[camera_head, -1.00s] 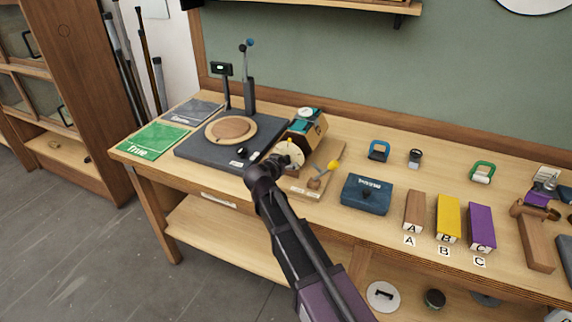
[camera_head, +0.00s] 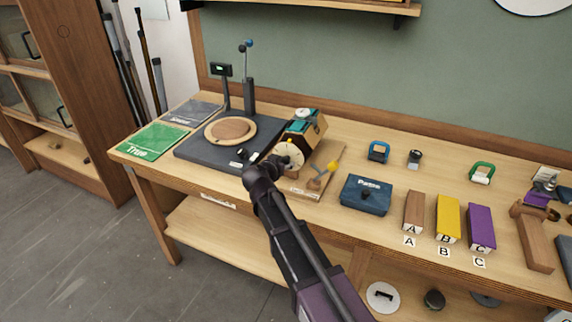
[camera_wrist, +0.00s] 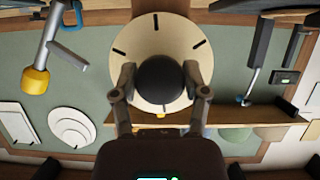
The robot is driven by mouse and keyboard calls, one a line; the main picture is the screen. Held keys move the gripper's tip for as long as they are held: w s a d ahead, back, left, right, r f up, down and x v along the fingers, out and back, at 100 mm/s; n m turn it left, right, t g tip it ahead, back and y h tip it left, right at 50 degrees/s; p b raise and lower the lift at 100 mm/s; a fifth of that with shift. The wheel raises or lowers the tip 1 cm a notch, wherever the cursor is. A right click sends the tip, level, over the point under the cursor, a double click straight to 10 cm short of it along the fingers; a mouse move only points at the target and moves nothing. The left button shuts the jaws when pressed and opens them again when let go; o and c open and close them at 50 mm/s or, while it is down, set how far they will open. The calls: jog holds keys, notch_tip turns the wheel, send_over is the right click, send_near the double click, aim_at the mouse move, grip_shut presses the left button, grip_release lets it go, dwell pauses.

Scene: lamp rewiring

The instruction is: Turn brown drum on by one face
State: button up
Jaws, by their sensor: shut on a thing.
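The brown drum (camera_head: 311,128) stands on a wooden base board at the middle of the bench, with a dark face, wooden edges and a teal patch on top. A round cream dial (camera_head: 291,147) with black marks faces its front. My gripper (camera_head: 286,162) is at this dial. In the wrist view, the cream dial (camera_wrist: 159,28) fills the upper middle, with a black round knob (camera_wrist: 160,82) at its centre. My gripper (camera_wrist: 160,86) is shut on the knob, one finger on each side. The drum body behind the dial is mostly hidden there.
A yellow-tipped lever (camera_head: 333,166) stands just right of the dial. A dark platform (camera_head: 191,149) with a round wooden disc (camera_head: 231,130) and posts lies to the left. A blue box (camera_head: 366,195) and lettered blocks stand to the right. Green (camera_head: 152,142) and grey mats lie at far left.

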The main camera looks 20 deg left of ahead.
jog(key=shift+n+h+b, duration=0.65)
jog(key=shift+n+h, duration=0.75)
jog(key=shift+n, duration=0.7)
jog(key=shift+n+t+h+b, duration=0.4)
jog(key=shift+n+h+b, duration=0.55)
jog(key=shift+n, duration=0.75)
jog(key=shift+w+a+r+n, duration=0.1)
jog(key=shift+n, duration=0.2)
jog(key=o, duration=1.1)
jog(key=shift+o, duration=0.2)
